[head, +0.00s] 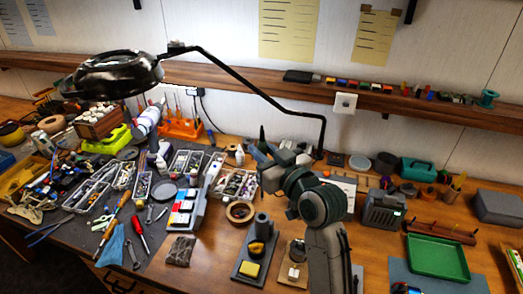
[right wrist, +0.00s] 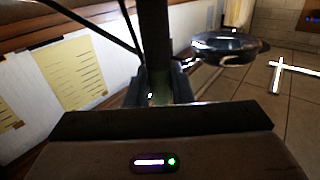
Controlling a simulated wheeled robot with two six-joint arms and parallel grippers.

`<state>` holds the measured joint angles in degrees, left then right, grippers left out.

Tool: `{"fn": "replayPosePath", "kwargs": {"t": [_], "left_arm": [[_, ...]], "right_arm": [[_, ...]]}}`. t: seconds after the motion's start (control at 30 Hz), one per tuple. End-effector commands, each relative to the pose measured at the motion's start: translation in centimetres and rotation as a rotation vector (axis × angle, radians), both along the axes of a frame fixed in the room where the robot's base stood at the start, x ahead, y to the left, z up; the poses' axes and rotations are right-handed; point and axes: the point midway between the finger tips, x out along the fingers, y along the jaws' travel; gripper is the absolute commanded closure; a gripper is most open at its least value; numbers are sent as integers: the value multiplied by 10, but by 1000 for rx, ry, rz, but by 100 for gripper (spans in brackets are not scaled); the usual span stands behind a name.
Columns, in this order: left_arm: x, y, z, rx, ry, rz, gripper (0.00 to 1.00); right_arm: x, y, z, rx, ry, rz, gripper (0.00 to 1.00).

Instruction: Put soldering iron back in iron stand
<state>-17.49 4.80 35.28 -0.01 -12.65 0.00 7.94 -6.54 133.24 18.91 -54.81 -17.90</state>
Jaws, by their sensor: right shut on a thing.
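My right gripper (head: 260,153) is raised over the bench, behind the iron stand in the head view. It is shut on a dark upright shaft, which appears to be the soldering iron (head: 262,132). The right wrist view shows the dark shaft of the soldering iron (right wrist: 154,40) standing between the fingers (right wrist: 160,88); its tip cannot be made out. The iron stand (head: 262,228) has a dark upright holder on a grey base with a yellow sponge (head: 248,270). It stands on the bench, apart from the gripper. My left gripper is not in view.
A magnifier lamp (head: 115,76) stretches its thin black arm (head: 255,90) above the bench behind my right gripper. A tape roll (head: 240,211) lies left of the stand. Parts trays and tools crowd the left; a green tray (head: 437,257) lies at right.

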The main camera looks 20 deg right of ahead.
Motion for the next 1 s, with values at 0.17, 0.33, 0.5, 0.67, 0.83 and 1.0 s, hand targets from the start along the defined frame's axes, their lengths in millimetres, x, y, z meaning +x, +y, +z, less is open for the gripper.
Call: {"fn": "replayPosePath", "kwargs": {"t": [0.17,0.33,0.5,0.67,0.83,1.0], "left_arm": [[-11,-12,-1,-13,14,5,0],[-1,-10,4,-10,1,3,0],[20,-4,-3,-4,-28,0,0],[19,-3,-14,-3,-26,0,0],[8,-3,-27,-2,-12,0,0],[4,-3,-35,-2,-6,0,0]], "right_arm": [[0,0,0,0,0,0,100],[0,0,2,-1,1,0,100],[0,0,-11,-2,-1,-1,100],[0,0,-27,-1,1,-1,100],[0,0,-43,-1,0,0,100],[0,0,-55,-1,0,0,100]]}}
